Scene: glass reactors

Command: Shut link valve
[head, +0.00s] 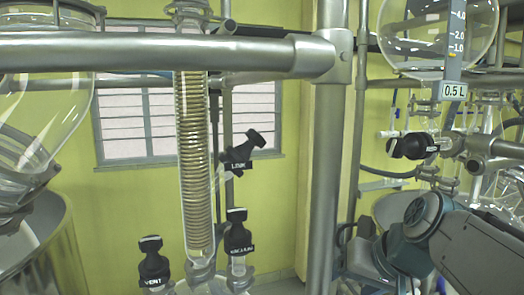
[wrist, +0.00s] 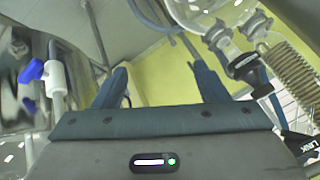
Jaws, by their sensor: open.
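The link valve (head: 238,152) is a black handle labelled LINK on the side of the glass coil condenser, left of centre in the head view. Its handle is tilted. A black part with a LINK label (wrist: 302,142) also shows at the lower right edge of the wrist view, partly cut off. My gripper (wrist: 160,78) is open in the wrist view, with its two dark fingers spread and nothing between them. The link valve lies to the right of the fingers, apart from them. In the head view my arm is at the lower right; the fingertips are not clear there.
Vent (head: 153,264) and vacuum (head: 237,240) valves stand below the link valve. The coil condenser (head: 193,150) is close by. A metal post (head: 325,170) stands between the link valve and my arm. Another black valve (head: 410,146) is under the 0.5 L glass vessel (head: 440,30).

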